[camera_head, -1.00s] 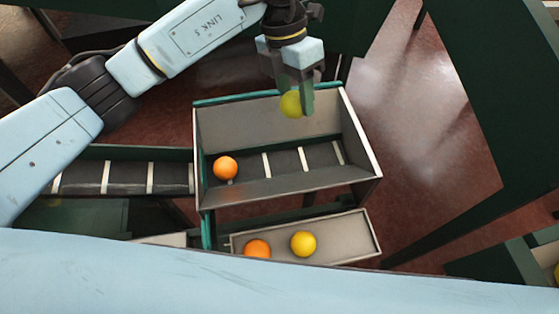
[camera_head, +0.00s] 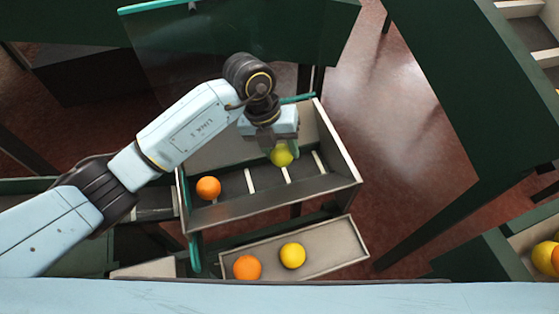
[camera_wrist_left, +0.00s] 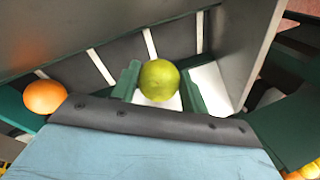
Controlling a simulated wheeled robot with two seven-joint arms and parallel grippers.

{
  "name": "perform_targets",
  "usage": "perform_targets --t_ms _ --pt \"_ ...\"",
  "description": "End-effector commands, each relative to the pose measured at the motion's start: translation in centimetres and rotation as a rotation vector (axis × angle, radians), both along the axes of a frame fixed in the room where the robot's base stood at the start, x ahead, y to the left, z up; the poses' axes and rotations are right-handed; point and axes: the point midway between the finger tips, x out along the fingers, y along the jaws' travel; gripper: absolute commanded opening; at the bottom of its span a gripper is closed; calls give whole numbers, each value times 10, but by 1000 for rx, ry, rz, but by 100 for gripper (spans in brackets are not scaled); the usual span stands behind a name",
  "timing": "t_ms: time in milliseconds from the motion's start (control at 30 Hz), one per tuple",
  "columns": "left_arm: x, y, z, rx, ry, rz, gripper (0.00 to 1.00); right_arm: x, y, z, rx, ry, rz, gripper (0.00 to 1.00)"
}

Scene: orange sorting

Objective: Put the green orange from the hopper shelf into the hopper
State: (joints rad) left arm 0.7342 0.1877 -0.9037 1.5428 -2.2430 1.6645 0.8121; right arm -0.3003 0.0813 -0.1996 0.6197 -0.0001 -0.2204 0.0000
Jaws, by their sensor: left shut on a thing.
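My left gripper (camera_head: 281,148) is shut on the green orange (camera_head: 282,156). It points down over the inside of the hopper (camera_head: 268,205), a grey open box with a dark slatted floor. In the left wrist view the green orange (camera_wrist_left: 159,80) sits between the two green fingers, with the slatted floor beyond it. I cannot tell its exact height above the floor. An orange fruit (camera_head: 208,188) lies in the hopper at its left end. The hopper shelf (camera_head: 328,252), a shallow tray in front, holds an orange fruit (camera_head: 247,267) and a yellow one (camera_head: 292,255). My right gripper is not in view.
The hopper's right wall (camera_head: 338,143) stands close to the gripper. A dark slatted conveyor (camera_head: 152,205) runs off to the left, partly behind my arm. A crate of fruit (camera_head: 515,243) stands at the far right. Red-brown floor shows between.

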Motion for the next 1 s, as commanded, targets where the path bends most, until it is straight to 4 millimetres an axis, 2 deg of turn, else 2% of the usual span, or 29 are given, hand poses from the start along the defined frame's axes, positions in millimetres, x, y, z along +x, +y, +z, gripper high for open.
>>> perform_targets --t_ms 100,267,500,867,900,933,1000 --pt "0 -1 -15 -1 1 0 18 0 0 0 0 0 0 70" --pt "0 -1 -25 -1 0 -1 18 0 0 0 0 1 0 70" --pt "0 0 -56 0 0 -1 18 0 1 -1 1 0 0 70" --pt "0 0 -61 0 -1 -2 18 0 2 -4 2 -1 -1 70" --pt "0 0 -60 0 -1 -2 48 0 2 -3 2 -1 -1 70" --pt "0 0 -60 0 -1 -2 52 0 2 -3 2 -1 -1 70" --pt "0 0 -60 1 -1 -1 53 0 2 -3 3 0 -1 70"
